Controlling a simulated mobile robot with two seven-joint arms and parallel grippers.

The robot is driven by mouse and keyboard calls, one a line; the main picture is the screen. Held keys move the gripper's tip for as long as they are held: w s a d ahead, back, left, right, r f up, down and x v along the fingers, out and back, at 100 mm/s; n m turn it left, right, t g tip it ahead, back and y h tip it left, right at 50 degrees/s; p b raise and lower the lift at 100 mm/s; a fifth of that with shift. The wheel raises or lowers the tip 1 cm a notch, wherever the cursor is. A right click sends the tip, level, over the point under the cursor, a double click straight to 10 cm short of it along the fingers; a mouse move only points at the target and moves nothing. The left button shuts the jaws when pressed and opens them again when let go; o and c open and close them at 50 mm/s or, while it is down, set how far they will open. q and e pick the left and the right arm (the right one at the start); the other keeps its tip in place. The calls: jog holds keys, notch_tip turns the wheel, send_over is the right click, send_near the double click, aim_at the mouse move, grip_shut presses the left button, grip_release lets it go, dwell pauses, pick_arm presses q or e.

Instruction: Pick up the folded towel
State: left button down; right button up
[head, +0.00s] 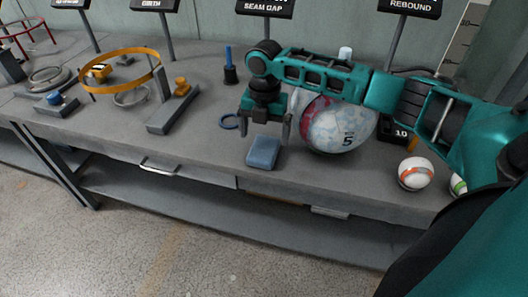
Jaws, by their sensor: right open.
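The folded towel (264,152) is a small blue-grey block lying flat near the front edge of the grey workbench (205,148). My right gripper (267,133) hangs just above and behind it, pointing down with its two dark fingers spread. The fingers stand to either side of the towel's far part. Whether they touch the towel cannot be told. Nothing shows between them. My left gripper is not in view.
A large ball marked 5 (340,126) sits close to the right of the gripper. A small white-orange ball (415,173) is further right. An orange hoop gauge (120,54) stands at left. Bare bench lies left of the towel.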

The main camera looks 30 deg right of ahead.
aim_at(264, 147)
notch_tip(264, 147, down, 4)
jog(key=shift+a+f+b, duration=0.1)
jog(key=shift+f+b, duration=0.15)
jog(key=shift+b, duration=0.2)
jog(key=shift+r, duration=0.1)
jog(key=c, duration=1.1)
